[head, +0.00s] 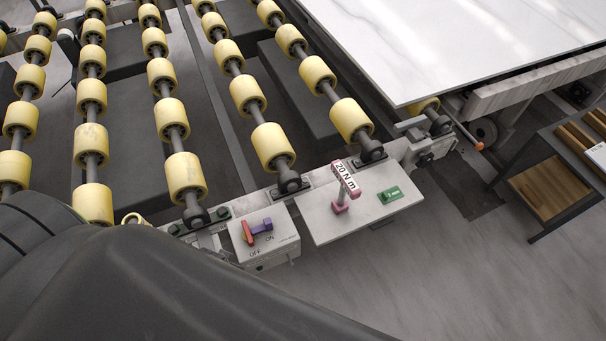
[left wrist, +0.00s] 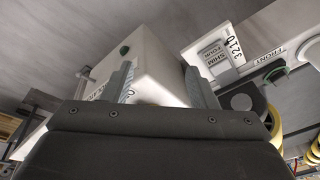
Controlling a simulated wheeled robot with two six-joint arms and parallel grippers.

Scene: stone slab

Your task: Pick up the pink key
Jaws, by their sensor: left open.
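The pink key (head: 341,207) is on a white shelf at the end of the roller conveyor in the head view. It has pink ends and a white label reading "20 N m", and it looks raised up from the shelf. I cannot make it out in the left wrist view. My left gripper (left wrist: 158,84) shows two grey fingers spread apart, with nothing held between them, in front of a white box (left wrist: 160,62). In the head view a dark arm of mine fills the lower left, and no gripper tips show. My right gripper is in neither view.
The white shelf (head: 322,232) also holds a green block (head: 391,195). Left of it is a switch box (head: 279,246) with a red-orange and purple lever (head: 257,230). Yellow rollers (head: 273,146) and a white slab (head: 440,45) lie beyond.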

